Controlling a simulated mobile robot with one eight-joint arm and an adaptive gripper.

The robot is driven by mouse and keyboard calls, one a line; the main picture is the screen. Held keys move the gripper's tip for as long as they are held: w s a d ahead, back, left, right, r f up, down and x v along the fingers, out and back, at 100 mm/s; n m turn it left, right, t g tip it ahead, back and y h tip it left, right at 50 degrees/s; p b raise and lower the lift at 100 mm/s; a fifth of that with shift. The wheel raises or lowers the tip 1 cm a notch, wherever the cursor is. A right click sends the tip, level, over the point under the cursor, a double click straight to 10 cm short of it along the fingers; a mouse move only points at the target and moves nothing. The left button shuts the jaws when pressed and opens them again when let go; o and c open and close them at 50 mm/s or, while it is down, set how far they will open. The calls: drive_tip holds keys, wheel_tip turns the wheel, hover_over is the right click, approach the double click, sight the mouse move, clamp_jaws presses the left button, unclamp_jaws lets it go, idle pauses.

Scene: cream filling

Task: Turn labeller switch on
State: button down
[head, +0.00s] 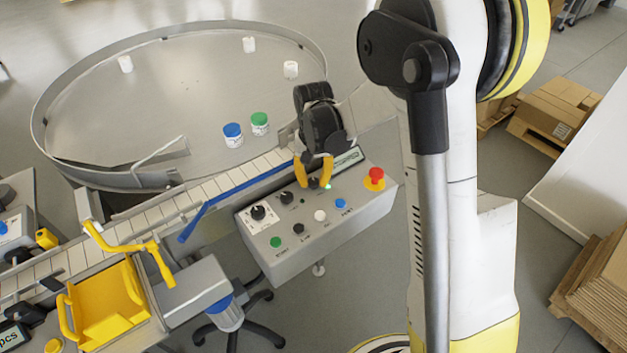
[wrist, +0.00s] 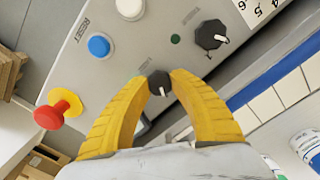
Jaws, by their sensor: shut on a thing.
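The labeller's grey control panel (head: 300,234) stands beside the conveyor in the head view. My gripper (head: 315,182) is over the panel's upper edge, its yellow fingers pointing down. In the wrist view, the fingertips (wrist: 160,82) are shut around a small black rotary switch (wrist: 160,84) with a white pointer mark. A green light (head: 327,186) shows lit beside the fingers in the head view. Another black knob (wrist: 209,35) sits apart from the fingers in the wrist view. The label by the gripped switch is mostly hidden by a finger.
A red emergency button (head: 375,175) on a yellow base stands close right of my gripper. Blue (wrist: 98,46) and white (wrist: 129,7) buttons are nearby. The conveyor (head: 215,188) and round table (head: 185,90) with jars lie to the left.

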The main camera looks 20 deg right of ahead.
sight(314, 181)
drive_tip(key=shift+m, duration=0.3)
drive_tip(key=c, duration=1.1)
unclamp_jaws()
wheel_tip(314, 181, up, 12)
drive_tip(key=shift+r, duration=0.1)
